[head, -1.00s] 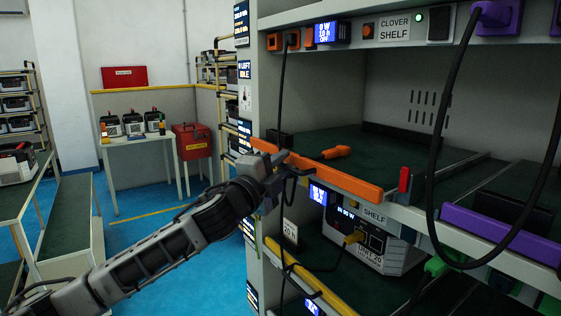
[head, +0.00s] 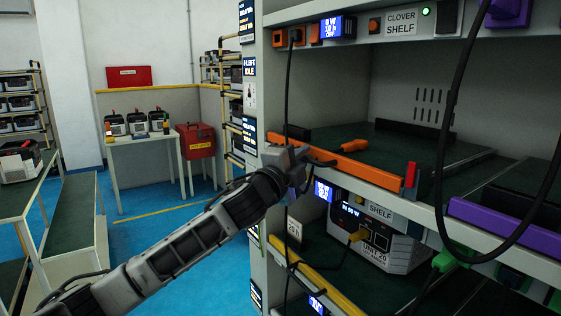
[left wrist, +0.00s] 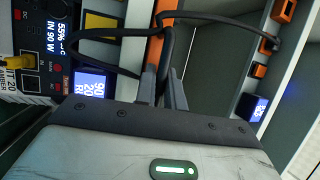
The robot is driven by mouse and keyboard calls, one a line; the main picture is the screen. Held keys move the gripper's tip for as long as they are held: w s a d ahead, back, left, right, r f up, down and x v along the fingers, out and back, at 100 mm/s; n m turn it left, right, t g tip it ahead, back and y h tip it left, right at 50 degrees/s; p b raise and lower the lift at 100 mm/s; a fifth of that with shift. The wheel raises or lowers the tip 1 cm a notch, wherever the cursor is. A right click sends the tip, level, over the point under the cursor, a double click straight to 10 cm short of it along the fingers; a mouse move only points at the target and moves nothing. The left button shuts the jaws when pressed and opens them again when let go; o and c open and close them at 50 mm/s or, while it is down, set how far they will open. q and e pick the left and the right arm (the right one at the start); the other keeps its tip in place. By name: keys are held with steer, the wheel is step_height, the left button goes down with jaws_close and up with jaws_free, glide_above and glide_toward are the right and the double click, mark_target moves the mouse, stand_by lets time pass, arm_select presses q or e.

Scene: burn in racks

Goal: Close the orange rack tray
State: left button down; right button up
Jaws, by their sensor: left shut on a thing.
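The orange rack tray shows in the head view as a long orange front bar (head: 360,171) along the upper shelf, with a dark green floor behind it. A black cable (left wrist: 168,38) crosses and loops right by the fingertips. The fingertips are partly hidden in the head view. My right gripper does not show.
A red upright piece (head: 411,174) stands at the bar's right end. A thick black cable (head: 446,150) hangs at right, before the purple bar (head: 505,231). A yellow bar (head: 318,280) and a unit (head: 372,238) are below.

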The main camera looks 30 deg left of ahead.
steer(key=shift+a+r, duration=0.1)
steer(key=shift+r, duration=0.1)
arm_select(q)
steer(key=c, duration=1.8)
jaws_free()
steer(key=shift+c, duration=0.2)
steer(key=shift+o, duration=0.3)
steer(key=shift+w, duration=0.1)
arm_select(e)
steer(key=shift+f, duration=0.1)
arm_select(q)
steer(key=shift+s+f, duration=0.25)
steer(key=shift+s, duration=0.15)
steer(key=s+a+f+b, duration=0.1)
steer(key=s+b, duration=0.4)
steer(key=s, duration=1)
steer(key=shift+f, duration=0.65)
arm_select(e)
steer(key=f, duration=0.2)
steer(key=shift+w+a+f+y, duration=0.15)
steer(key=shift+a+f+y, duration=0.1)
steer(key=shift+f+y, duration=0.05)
